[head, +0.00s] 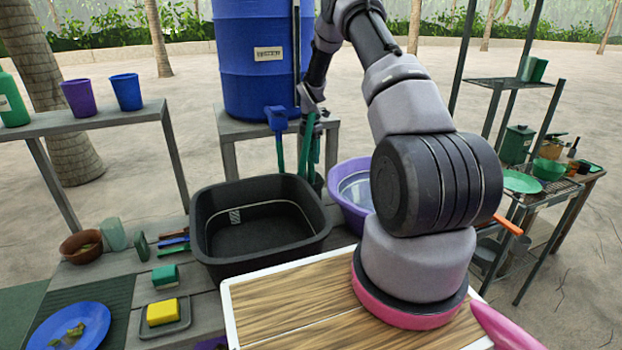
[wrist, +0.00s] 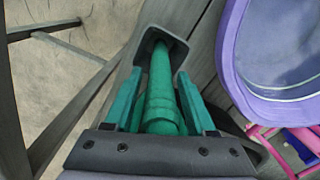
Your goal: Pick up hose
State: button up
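The green hose (wrist: 160,88) shows in the wrist view as an upright tube with a thicker collar near my gripper. Its far end goes into a dark grey holder (wrist: 176,48). My gripper (wrist: 159,74) has its two teal fingers on either side of the hose, with narrow gaps showing between fingers and tube, so it looks open around it. In the head view my gripper (head: 309,150) points down beside the small table under the blue barrel. There the hose is hard to tell apart from the green fingers.
The blue barrel (head: 262,60) stands on a grey table left of my gripper, with a blue tap-like part (head: 277,117) and green strip close by. A purple basin (head: 345,208) is just right. A black tub (head: 212,245) stands in front.

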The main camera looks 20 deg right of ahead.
grip_shut()
jog(key=shift+r, duration=0.1)
notch_tip(320, 180, up, 20)
dwell(0.7)
